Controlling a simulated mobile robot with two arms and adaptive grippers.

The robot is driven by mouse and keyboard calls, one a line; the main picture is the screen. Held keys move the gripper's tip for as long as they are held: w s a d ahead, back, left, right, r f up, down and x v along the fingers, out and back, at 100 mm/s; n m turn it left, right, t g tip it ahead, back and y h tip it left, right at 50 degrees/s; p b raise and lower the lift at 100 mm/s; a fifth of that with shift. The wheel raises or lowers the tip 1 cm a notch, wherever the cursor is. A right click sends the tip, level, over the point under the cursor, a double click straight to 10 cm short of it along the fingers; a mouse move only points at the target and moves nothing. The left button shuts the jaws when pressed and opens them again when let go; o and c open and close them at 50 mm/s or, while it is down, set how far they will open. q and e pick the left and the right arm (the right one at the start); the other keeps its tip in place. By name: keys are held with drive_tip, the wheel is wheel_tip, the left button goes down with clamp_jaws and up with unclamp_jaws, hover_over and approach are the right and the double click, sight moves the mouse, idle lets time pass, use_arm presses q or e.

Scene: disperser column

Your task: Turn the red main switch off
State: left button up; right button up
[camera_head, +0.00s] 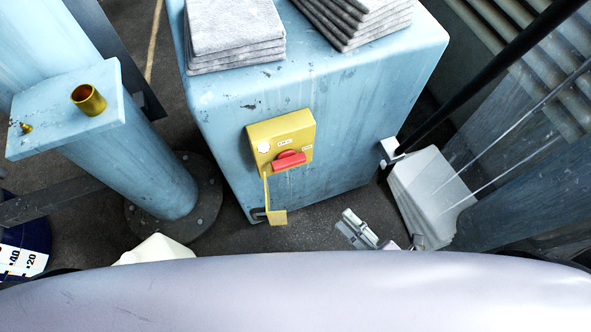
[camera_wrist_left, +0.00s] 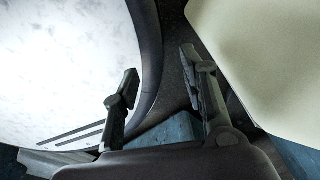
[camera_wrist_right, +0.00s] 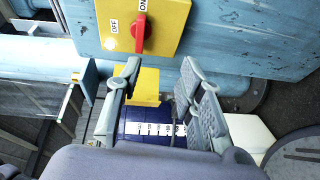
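The red main switch (camera_head: 289,160) is a rotary handle on a yellow box (camera_head: 267,130) on the side of the light blue housing. In the right wrist view the red handle (camera_wrist_right: 140,32) lies close to the ON label, with the OFF label to its left. My right gripper (camera_head: 357,229) is below and right of the box in the head view. In the right wrist view its fingers (camera_wrist_right: 160,66) are apart and empty, short of the switch. My left gripper (camera_wrist_left: 159,62) is open and empty in the left wrist view; the head view does not show it.
A yellow plate (camera_head: 277,217) hangs below the box on a thin strip. Stacked grey slabs (camera_head: 234,30) lie on the housing (camera_head: 350,90). A blue post (camera_head: 150,170) stands left; a pale stack (camera_head: 428,195) stands right. Dark floor lies between.

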wheel_tip(320, 180, up, 2)
drive_tip(key=a+r+n+y, duration=0.1)
approach(292, 166)
drive_tip(key=b+x, duration=0.2)
drive_tip(key=x, duration=0.7)
drive_tip(key=shift+d+r, duration=0.1)
use_arm(q)
wheel_tip(292, 166, down, 3)
drive_tip(key=shift+r, duration=0.15)
use_arm(e)
drive_tip(key=shift+c, duration=0.4)
use_arm(q)
drive_tip(key=shift+s+a, duration=0.1)
use_arm(e)
clamp_jaws()
